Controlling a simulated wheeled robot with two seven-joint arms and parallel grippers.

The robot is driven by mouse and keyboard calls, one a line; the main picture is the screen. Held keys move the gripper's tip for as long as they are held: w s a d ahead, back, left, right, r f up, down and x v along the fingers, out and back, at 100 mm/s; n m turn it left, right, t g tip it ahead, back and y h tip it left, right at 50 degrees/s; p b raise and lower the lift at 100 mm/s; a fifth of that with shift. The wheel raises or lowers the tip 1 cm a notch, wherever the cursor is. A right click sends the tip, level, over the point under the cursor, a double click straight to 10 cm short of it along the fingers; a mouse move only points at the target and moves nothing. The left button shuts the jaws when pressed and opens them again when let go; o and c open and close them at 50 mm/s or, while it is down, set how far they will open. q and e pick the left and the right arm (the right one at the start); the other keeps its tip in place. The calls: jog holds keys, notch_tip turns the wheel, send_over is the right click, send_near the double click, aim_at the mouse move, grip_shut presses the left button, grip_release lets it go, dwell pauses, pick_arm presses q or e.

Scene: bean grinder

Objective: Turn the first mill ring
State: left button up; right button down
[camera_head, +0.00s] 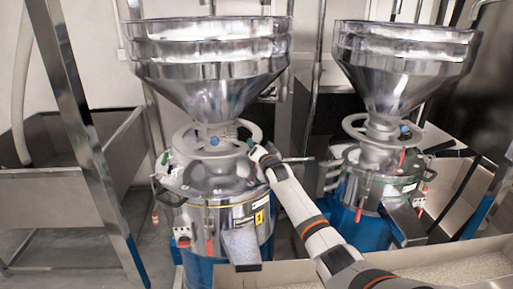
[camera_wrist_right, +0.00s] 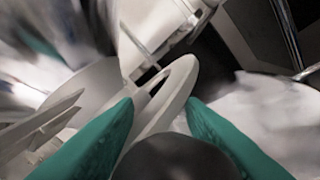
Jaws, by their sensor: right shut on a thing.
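The first mill (camera_head: 215,190) stands left of centre in the head view, a steel body with a wide steel hopper (camera_head: 210,60) on top. Its pale grey ring (camera_head: 188,150) lies level around the neck below the hopper. My right gripper (camera_head: 252,142) is at the right side of this ring. In the right wrist view the ring (camera_wrist_right: 182,78) passes between the teal fingers of my right gripper (camera_wrist_right: 160,102), which are shut on its rim. Part of the rim is hidden by a dark round shape at the bottom. My left gripper is not in view.
A second mill (camera_head: 375,185) with its own hopper (camera_head: 405,60) and ring stands to the right. A steel bin (camera_head: 60,200) and a slanted post (camera_head: 85,130) are at the left. Handles and a spout (camera_head: 240,245) jut from the first mill. A pale-filled trough (camera_head: 460,270) lies at bottom right.

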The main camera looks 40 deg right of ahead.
jog(key=shift+d+r, duration=0.2)
jog(key=shift+r, duration=0.25)
jog(key=c, duration=1.1)
grip_release()
jog(key=shift+c, duration=0.2)
jog(key=shift+w+f, duration=0.15)
jog(key=shift+f, duration=0.15)
jog(key=shift+a, duration=0.1)
jog(key=shift+s+a+f, duration=0.2)
jog(key=shift+s+a, duration=0.1)
jog(key=shift+s, duration=0.25)
jog(key=shift+r+b+v, duration=0.1)
jog(key=shift+b+v, duration=0.4)
jog(key=shift+v, duration=2.2)
jog(key=shift+r+b+v, duration=0.15)
jog(key=shift+b+v, duration=0.3)
jog(key=shift+v, duration=2.2)
jog(key=shift+d, duration=0.15)
